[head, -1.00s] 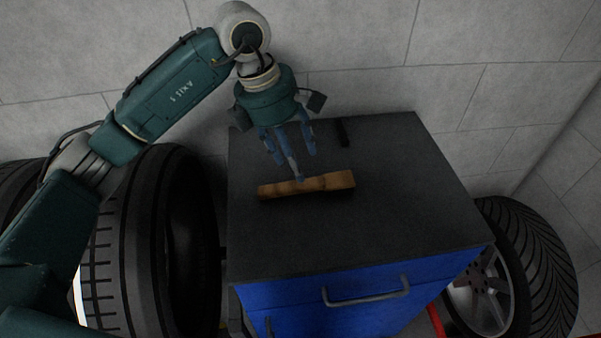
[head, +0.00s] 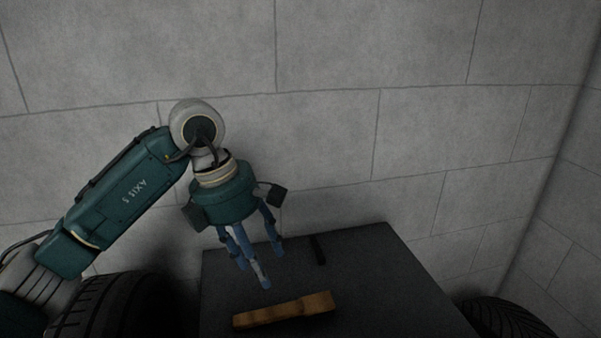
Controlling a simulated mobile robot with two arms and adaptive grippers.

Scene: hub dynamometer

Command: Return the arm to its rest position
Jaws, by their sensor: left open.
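My left arm comes in from the left, and my left gripper (head: 258,268) hangs fingers-down over the dark cabinet top. Its blue fingers are apart with nothing between them. A brown wooden piece (head: 284,311) lies on the cabinet top just below the fingertips in the picture, apart from them. My right gripper is not in view.
The cabinet top (head: 390,290) is dark and mostly bare. A small black item (head: 318,250) lies near its back edge. Tyres stand to the left (head: 105,308) and right (head: 505,318). A grey block wall (head: 400,110) rises close behind the cabinet.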

